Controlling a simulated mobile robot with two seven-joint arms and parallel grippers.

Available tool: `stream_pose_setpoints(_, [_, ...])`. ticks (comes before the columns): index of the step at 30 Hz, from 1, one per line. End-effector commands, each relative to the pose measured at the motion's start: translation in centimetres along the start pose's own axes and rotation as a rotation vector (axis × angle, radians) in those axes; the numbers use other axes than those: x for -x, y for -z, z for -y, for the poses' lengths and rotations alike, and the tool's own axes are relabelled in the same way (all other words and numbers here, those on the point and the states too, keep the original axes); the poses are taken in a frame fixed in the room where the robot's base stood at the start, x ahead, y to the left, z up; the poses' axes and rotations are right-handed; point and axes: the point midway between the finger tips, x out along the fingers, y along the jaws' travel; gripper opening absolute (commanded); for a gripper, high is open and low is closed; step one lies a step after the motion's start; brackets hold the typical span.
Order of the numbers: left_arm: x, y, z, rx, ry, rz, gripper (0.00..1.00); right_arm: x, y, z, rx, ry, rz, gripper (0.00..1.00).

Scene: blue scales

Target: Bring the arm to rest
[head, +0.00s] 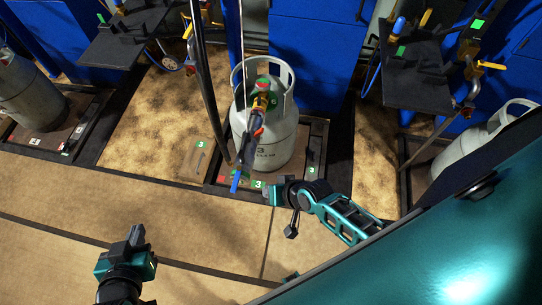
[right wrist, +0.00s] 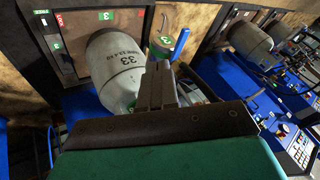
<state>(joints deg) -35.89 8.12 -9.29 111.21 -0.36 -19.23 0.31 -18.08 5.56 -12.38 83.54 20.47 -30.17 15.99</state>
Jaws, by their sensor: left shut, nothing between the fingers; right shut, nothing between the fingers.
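My left gripper (head: 136,236) is at the lower left of the head view, above the bare floor. Its fingers are together with nothing between them, and it is apart from any cylinder. My right arm reaches in from the right of the head view. My right gripper (head: 270,191) is shut and empty in front of the middle gas cylinder (head: 268,145), by the front edge of its scale. In the right wrist view the closed fingers (right wrist: 157,85) stand up in front of the grey cylinder marked 33 (right wrist: 117,72) and hide part of it.
The middle cylinder stands upright on a dark-framed scale (head: 312,170), with a filling head and blue handle (head: 235,182) hanging before it. Other cylinders stand at left (head: 30,95) and right (head: 480,140). Dark shelves (head: 125,35) jut out behind. The front floor (head: 190,230) is clear.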

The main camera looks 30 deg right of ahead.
Motion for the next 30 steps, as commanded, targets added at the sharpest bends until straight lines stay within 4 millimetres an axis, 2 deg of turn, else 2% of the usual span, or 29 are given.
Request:
stream_pose_setpoints(16, [0.0, -0.1, 0.0, -0.001, 0.000, 0.002, 0.00, 0.1, 0.0, 0.0, 0.001, 0.000, -0.001, 0.00])
stream_pose_setpoints(19, [0.0, -0.1, 0.0, -0.002, 0.000, 0.002, 0.00, 0.8, 0.2, 0.0, 0.039, -0.003, -0.025, 0.00])
stream_pose_setpoints(23, [0.0, -0.1, 0.0, -0.002, 0.000, 0.002, 0.00, 3.7, 1.7, 0.2, 0.196, -0.017, -0.128, 0.00])
stream_pose_setpoints(27, [0.0, -0.1, 0.0, -0.002, 0.000, 0.002, 0.00, 7.9, 3.8, 0.9, 0.406, -0.046, -0.261, 0.00])
stream_pose_setpoints(30, [0.0, -0.1, 0.0, -0.002, -0.001, 0.002, 0.00, 10.3, 5.0, 1.5, 0.519, -0.067, -0.333, 0.00])
